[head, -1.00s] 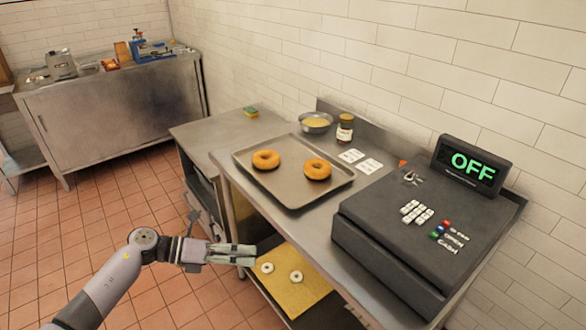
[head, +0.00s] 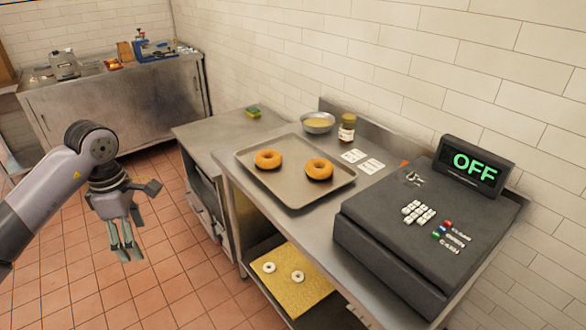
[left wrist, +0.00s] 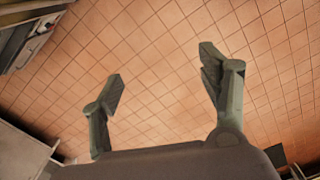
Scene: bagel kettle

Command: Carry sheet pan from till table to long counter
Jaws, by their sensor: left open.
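The sheet pan (head: 296,193) is a grey metal tray lying flat on the till table (head: 310,227). Two orange-brown bagels, one at left (head: 268,159) and one at right (head: 319,169), lie in it. My left gripper (head: 127,256) hangs over the tiled floor, left of the till table and apart from the pan, fingers pointing down. In the left wrist view its fingers (left wrist: 165,85) are spread with only floor tiles between them. My right gripper is not in view. A long steel counter (head: 125,105) stands at the back left.
A dark cash register (head: 425,245) reading OFF fills the till table's right end. A bowl (head: 318,123), a jar (head: 347,128) and white cards (head: 362,162) sit behind the pan. A lower side table (head: 215,135) holds a sponge (head: 253,112). A yellow board (head: 290,293) with two rings lies below.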

